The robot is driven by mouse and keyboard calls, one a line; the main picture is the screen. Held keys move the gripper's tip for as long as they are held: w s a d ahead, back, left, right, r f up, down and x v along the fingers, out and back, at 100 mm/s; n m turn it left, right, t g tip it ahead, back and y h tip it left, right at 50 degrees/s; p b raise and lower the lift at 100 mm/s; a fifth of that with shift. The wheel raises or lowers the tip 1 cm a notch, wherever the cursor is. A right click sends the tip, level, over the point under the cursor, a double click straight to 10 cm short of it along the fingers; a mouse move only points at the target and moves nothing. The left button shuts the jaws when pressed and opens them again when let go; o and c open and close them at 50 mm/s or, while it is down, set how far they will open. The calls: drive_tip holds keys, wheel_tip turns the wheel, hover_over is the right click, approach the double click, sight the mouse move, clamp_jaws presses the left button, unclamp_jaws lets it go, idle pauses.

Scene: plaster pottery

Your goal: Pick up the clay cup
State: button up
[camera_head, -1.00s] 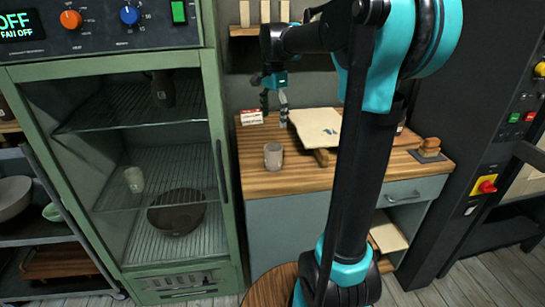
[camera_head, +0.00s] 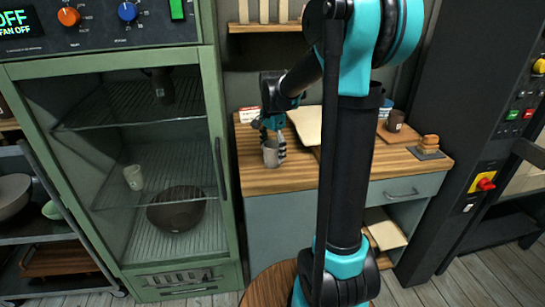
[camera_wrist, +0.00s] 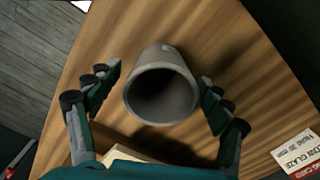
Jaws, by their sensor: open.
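The clay cup (camera_head: 270,154) is a plain grey-brown cup standing on the wooden worktop, left of its middle, in the head view. In the wrist view the cup (camera_wrist: 161,88) shows its open mouth and dark, empty-looking inside. My gripper (camera_wrist: 160,88) is open, with one finger on each side of the cup and a small gap on both sides. In the head view my gripper (camera_head: 270,145) is at the cup, and its fingers partly hide it. No firm contact shows.
A white label card (camera_wrist: 299,153) lies near the cup. A pale board (camera_head: 309,124) lies to its right. A green drying cabinet (camera_head: 222,210) stands left of the worktop (camera_head: 285,180).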

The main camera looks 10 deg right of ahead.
drive_tip(key=shift+f, duration=0.8)
drive_tip(key=shift+c, duration=0.3)
drive_tip(key=c, duration=1.4)
